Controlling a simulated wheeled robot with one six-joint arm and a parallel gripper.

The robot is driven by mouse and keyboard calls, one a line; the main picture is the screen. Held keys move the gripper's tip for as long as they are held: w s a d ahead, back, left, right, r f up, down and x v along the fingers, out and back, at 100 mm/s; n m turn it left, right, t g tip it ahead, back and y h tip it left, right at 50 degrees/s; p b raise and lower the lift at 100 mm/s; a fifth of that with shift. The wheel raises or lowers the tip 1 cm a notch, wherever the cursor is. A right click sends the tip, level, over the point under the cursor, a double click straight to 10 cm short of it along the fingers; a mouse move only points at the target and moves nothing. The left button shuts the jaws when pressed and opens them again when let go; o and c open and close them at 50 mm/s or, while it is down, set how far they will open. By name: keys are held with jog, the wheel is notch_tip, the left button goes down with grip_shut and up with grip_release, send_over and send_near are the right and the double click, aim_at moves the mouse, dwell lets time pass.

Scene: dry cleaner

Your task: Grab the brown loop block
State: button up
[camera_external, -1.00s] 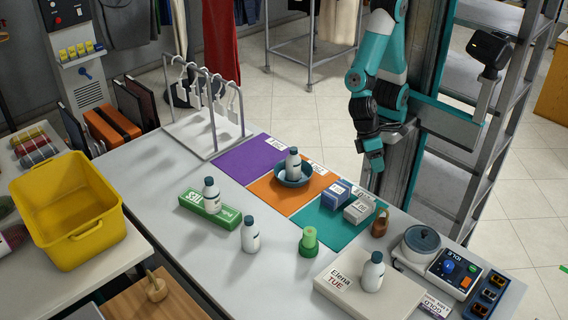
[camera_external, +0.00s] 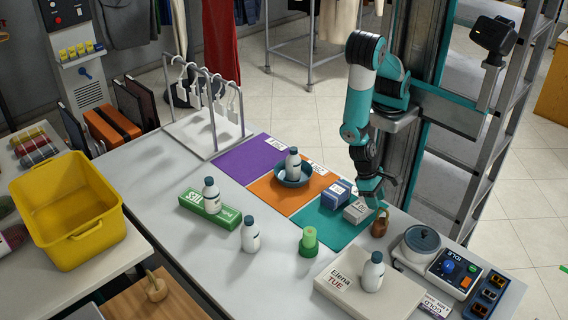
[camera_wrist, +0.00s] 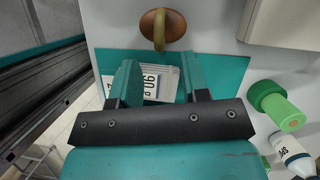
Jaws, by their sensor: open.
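The brown loop block (camera_external: 379,224) stands on the table near its right edge, just beyond the teal mat. In the wrist view the brown loop block (camera_wrist: 163,26) is at the top centre, an oval brown body with a lighter tan loop. Part of the labelled grey box (camera_wrist: 158,84) shows between the fingers.
The grey box (camera_external: 359,210) and a blue box (camera_external: 336,195) sit on the teal mat (camera_external: 325,228). A green cylinder (camera_external: 308,242), a white flat box (camera_external: 345,296) with a bottle, and a scale with a round pot (camera_external: 422,239) stand nearby.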

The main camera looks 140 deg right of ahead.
aim_at(377, 219)
jog(key=shift+p+x, duration=0.85)
jog(key=shift+x, duration=2)
jog(key=shift+w, duration=0.1)
grip_shut()
